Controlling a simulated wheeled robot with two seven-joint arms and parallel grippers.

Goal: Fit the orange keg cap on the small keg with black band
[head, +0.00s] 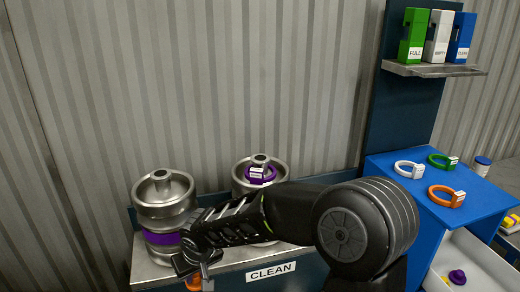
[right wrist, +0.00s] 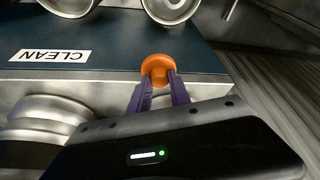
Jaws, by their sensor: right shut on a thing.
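My right gripper (head: 197,268) is shut on the orange keg cap (head: 193,284), in front of the front edge of the shelf marked CLEAN. In the right wrist view the cap (right wrist: 157,66) sits between the tips of my two purple fingers (right wrist: 160,88). A silver keg (right wrist: 42,112) with a dark band at its lower edge shows at the left of that view, apart from the cap. It is partly hidden by my gripper body, and I cannot tell its size. My left gripper is not in view.
On the CLEAN shelf (head: 237,264) stand a keg with a purple band (head: 163,200) and another keg (head: 278,173) with a purple ring tag (head: 262,176). A blue bench (head: 400,178) at right holds white, green and orange ring tags. My right arm crosses before the shelf.

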